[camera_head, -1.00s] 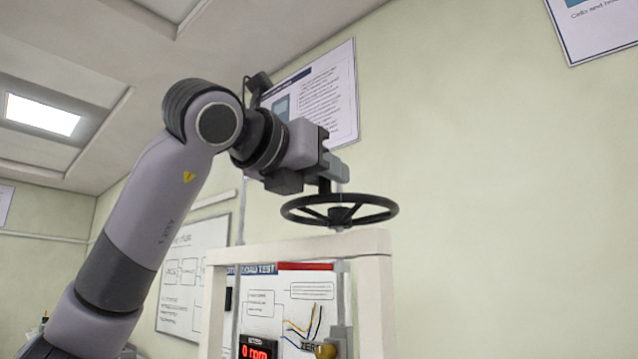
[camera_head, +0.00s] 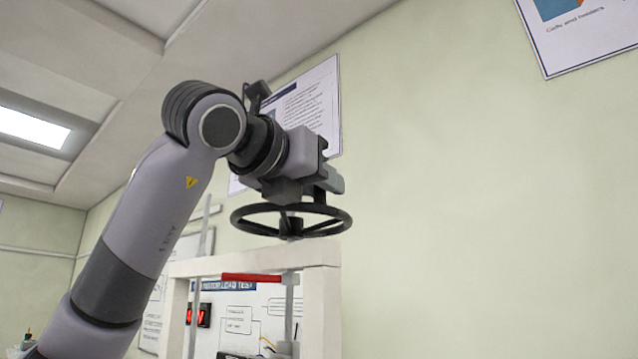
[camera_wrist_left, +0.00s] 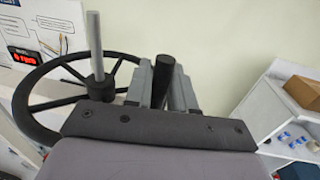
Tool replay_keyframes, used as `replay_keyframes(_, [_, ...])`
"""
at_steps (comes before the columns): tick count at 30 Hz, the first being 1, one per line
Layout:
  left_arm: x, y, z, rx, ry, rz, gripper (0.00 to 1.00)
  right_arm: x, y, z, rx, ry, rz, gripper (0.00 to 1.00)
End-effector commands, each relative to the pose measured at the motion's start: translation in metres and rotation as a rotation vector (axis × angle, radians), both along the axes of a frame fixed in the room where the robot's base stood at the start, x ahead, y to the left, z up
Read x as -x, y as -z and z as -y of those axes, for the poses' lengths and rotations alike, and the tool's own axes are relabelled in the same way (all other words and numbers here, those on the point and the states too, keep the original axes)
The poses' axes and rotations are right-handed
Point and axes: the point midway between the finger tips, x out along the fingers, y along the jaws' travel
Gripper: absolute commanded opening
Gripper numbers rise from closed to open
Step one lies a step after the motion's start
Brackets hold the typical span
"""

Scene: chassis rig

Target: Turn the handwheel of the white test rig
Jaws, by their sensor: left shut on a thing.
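The black handwheel (camera_head: 242,228) lies flat above the top beam of the white test rig (camera_head: 322,312). In the wrist view, its spoked rim (camera_wrist_left: 24,100) shows at left, with a grey rod at the hub. My left gripper (camera_head: 327,182) is above the wheel's far right side, right of the hub. It is shut on the wheel's upright black handle (camera_wrist_left: 162,80), which shows between the grey fingers in the wrist view. The handle's join to the rim is hidden there by my wrist. My right gripper is not in view.
A red bar (camera_head: 258,278) and a red display (camera_head: 203,315) with unreadable digits show within the rig frame. Posters (camera_head: 585,35) hang on the pale wall. A white cabinet (camera_wrist_left: 268,112) with a cardboard box (camera_wrist_left: 303,92) stands at right in the wrist view. Space right of the wheel looks clear.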

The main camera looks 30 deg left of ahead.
Motion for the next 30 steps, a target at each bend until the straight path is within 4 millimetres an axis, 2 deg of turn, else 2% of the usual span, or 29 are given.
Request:
replay_keyframes(9, [-0.0005, 0.0, 0.0018, -0.003, -0.068, 0.001, 0.0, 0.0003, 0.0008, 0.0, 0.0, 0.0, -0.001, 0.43])
replay_keyframes(21, [-0.0008, -0.0004, 0.0013, -0.003, -0.074, 0.002, 0.0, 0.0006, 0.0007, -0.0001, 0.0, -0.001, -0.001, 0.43])
replay_keyframes(22, [-0.0008, -0.0004, 0.0012, -0.003, -0.074, 0.002, 0.3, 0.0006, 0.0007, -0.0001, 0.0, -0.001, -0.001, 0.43])
replay_keyframes(23, [-0.0008, -0.0003, 0.0011, -0.002, -0.074, 0.002, 0.4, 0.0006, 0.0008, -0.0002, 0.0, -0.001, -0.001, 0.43])
replay_keyframes(30, [-0.0005, -0.0001, 0.0002, -0.002, -0.076, 0.0, 0.4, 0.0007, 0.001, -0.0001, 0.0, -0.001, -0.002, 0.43])
